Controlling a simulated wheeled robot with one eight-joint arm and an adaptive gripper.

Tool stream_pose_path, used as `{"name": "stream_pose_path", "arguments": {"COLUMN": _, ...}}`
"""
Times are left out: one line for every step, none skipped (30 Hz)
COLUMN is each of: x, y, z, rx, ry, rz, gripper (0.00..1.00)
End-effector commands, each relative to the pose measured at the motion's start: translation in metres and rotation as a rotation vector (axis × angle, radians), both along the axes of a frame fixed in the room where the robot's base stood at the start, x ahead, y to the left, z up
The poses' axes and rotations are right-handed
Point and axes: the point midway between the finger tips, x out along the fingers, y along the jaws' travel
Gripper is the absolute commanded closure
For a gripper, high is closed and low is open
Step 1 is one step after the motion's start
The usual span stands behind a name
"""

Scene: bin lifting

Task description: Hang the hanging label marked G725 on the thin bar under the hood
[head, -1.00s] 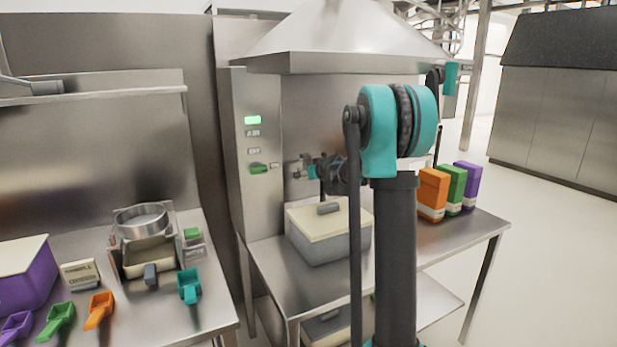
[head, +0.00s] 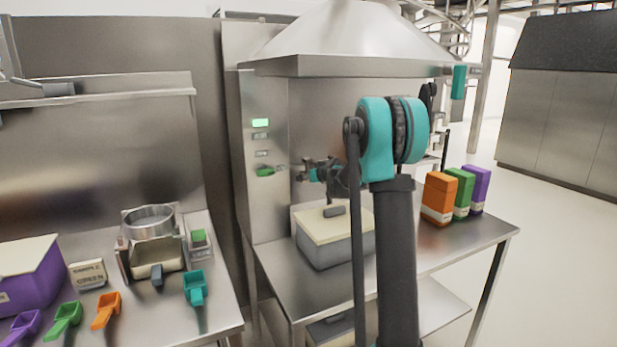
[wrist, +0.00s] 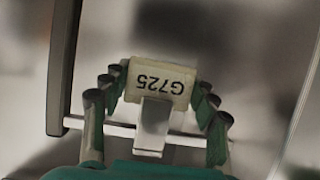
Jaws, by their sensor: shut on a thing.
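The G725 label (wrist: 160,82) is a pale tag with dark letters, upside down in the wrist view. My gripper (wrist: 160,88) is shut on it, with fingers on both sides. A pale stem or hook (wrist: 154,125) runs down from the label and crosses a thin light bar (wrist: 100,127). I cannot tell whether the hook is around the bar or only in front of it. In the head view my gripper (head: 312,170) is beside the steel panel, under the hood (head: 345,45). The label is too small to make out there.
A grey bin with a cream lid (head: 333,227) stands on the table below my gripper. Orange, green and purple boxes (head: 438,198) stand at the table's right. The side panel (head: 262,200) carries a green display and small labels. A left counter holds scoops.

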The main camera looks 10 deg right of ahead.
Motion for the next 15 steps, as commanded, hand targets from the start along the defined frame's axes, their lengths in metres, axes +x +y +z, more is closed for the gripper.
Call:
{"name": "stream_pose_path", "arguments": {"x": 0.0, "y": -0.0001, "z": -0.0003, "rx": 0.0, "ry": 0.0, "rz": 0.0, "gripper": 0.64}}
{"name": "stream_pose_path", "arguments": {"x": 0.0001, "y": -0.0001, "z": -0.0004, "rx": 0.0, "ry": 0.0, "rz": 0.0, "gripper": 0.64}}
{"name": "stream_pose_path", "arguments": {"x": 0.0001, "y": -0.0001, "z": -0.0004, "rx": 0.0, "ry": 0.0, "rz": 0.0, "gripper": 0.64}}
{"name": "stream_pose_path", "arguments": {"x": 0.0001, "y": -0.0001, "z": -0.0004, "rx": 0.0, "ry": 0.0, "rz": 0.0, "gripper": 0.64}}
{"name": "stream_pose_path", "arguments": {"x": 0.0, "y": -0.0001, "z": -0.0004, "rx": 0.0, "ry": 0.0, "rz": 0.0, "gripper": 0.64}}
{"name": "stream_pose_path", "arguments": {"x": 0.0, "y": -0.0001, "z": -0.0004, "rx": 0.0, "ry": 0.0, "rz": 0.0, "gripper": 0.64}}
{"name": "stream_pose_path", "arguments": {"x": 0.0, "y": -0.0001, "z": -0.0004, "rx": 0.0, "ry": 0.0, "rz": 0.0, "gripper": 0.64}}
{"name": "stream_pose_path", "arguments": {"x": 0.0, "y": -0.0001, "z": -0.0004, "rx": 0.0, "ry": 0.0, "rz": 0.0, "gripper": 0.4}}
{"name": "stream_pose_path", "arguments": {"x": 0.0, "y": -0.0001, "z": -0.0004, "rx": 0.0, "ry": 0.0, "rz": 0.0, "gripper": 0.35}}
{"name": "stream_pose_path", "arguments": {"x": 0.0, "y": -0.0001, "z": -0.0004, "rx": 0.0, "ry": 0.0, "rz": 0.0, "gripper": 0.31}}
{"name": "stream_pose_path", "arguments": {"x": 0.0, "y": -0.0001, "z": -0.0004, "rx": 0.0, "ry": 0.0, "rz": 0.0, "gripper": 0.27}}
{"name": "stream_pose_path", "arguments": {"x": 0.0, "y": -0.0001, "z": -0.0004, "rx": 0.0, "ry": 0.0, "rz": 0.0, "gripper": 0.22}}
{"name": "stream_pose_path", "arguments": {"x": 0.0, "y": -0.0001, "z": -0.0004, "rx": 0.0, "ry": 0.0, "rz": 0.0, "gripper": 0.19}}
{"name": "stream_pose_path", "arguments": {"x": 0.0, "y": -0.0001, "z": -0.0004, "rx": 0.0, "ry": 0.0, "rz": 0.0, "gripper": 0.17}}
{"name": "stream_pose_path", "arguments": {"x": 0.0, "y": -0.0001, "z": -0.0004, "rx": 0.0, "ry": 0.0, "rz": 0.0, "gripper": 0.17}}
